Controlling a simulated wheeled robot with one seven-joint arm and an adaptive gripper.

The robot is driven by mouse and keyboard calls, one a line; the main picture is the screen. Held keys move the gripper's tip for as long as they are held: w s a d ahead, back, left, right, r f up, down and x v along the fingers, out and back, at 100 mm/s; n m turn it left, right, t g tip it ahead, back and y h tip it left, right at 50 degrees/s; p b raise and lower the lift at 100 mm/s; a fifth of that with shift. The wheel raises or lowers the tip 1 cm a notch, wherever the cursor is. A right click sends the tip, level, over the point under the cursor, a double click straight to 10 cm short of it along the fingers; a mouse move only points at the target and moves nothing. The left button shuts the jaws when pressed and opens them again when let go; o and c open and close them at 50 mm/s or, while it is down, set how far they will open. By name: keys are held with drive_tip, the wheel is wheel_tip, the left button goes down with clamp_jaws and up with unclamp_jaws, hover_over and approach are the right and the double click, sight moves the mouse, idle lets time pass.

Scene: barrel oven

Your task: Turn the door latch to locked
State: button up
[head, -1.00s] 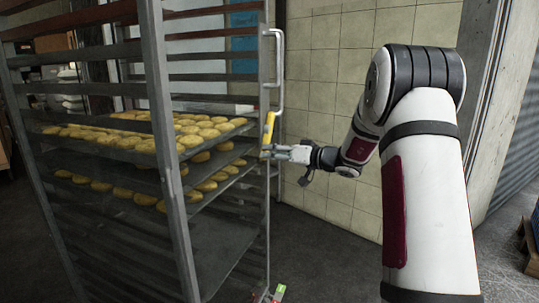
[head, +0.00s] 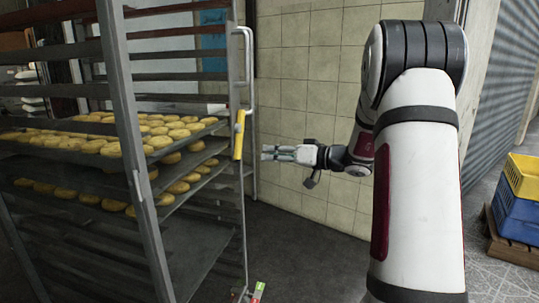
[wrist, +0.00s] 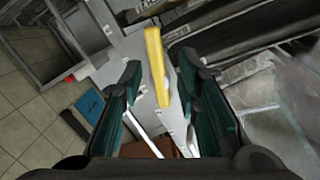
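The door latch is a yellow bar (head: 239,135) on the right edge of the metal rack, hanging nearly upright with a slight tilt. In the wrist view the yellow latch (wrist: 155,65) lies in line with the space between my fingertips. My gripper (head: 264,153) is just right of the latch's lower part in the head view, with a small gap between them. In the wrist view my gripper (wrist: 160,72) has its two dark-green-padded fingers spread apart, holding nothing. The locked or unlocked marking cannot be read.
The tall rack (head: 135,150) holds trays of round yellow-brown pastries (head: 95,145). A grey vertical handle (head: 249,70) is above the latch. A tiled wall (head: 310,75) stands behind my gripper. Yellow and blue crates (head: 518,215) sit at far right. Dark floor lies between rack and arm.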

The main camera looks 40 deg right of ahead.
sight(238, 141)
drive_tip(key=s+f+g+p, duration=0.1)
drive_tip(key=f, duration=0.1)
drive_tip(key=f+g+p, duration=0.1)
drive_tip(key=f+g, duration=0.1)
drive_tip(key=f, duration=0.1)
drive_tip(key=s+a+f+g+h+p, duration=0.1)
drive_tip(key=f+p, duration=0.1)
drive_tip(key=f, duration=0.1)
drive_tip(key=shift+s, duration=0.35)
clamp_jaws()
drive_tip(key=s+d+f+n+g+h+p, duration=0.6)
drive_tip(key=s+d+f+g+h+p, duration=0.15)
drive_tip(key=s+p, duration=0.3)
drive_tip(key=w+a+r+n+t+p, duration=0.2)
drive_tip(key=w+r+n+t+p, duration=0.35)
drive_tip(key=r+p, duration=0.2)
drive_tip(key=w+a+r+n+t+y+p, duration=0.4)
drive_tip(key=a+r+n+t+y+p, duration=0.15)
drive_tip(key=a+r, duration=0.7)
drive_tip(key=shift+m+t+h, duration=0.35)
drive_tip(key=shift+m+h, duration=0.05)
drive_tip(key=shift+h, duration=0.1)
drive_tip(key=b+x, duration=0.2)
drive_tip(key=x, duration=0.8)
drive_tip(key=shift+w+d+f, duration=0.55)
drive_tip(key=shift+w+d, duration=0.2)
drive_tip(key=shift+w, duration=0.1)
drive_tip(key=shift+w+d+f, duration=0.3)
drive_tip(key=shift+w+d, duration=0.1)
drive_tip(key=shift+w, duration=0.2)
